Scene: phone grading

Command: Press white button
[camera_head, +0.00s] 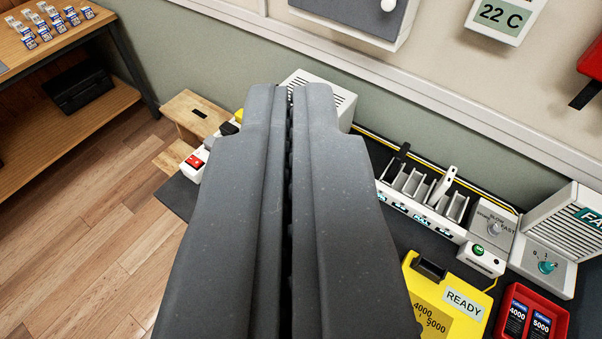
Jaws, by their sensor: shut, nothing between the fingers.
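My gripper (289,95) fills the middle of the view, its two dark grey fingers shut together with a thin dark gap between them. Nothing is held. A round white button or knob (388,5) shows at the top edge, on a grey panel (350,10) with a white frame on the wall. I cannot tell for sure that it is a button. It lies above and to the right of my fingertips, apart from them. My fingers hide the middle of the dark bench and part of a white vented box (318,82).
A white unit with a red switch (195,160) is left of my fingers. To the right are a slotted white rack (420,212), a small box with a green button (478,250), a yellow unit (440,300) and a red tray (556,335). Open wooden floor (90,220) lies left.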

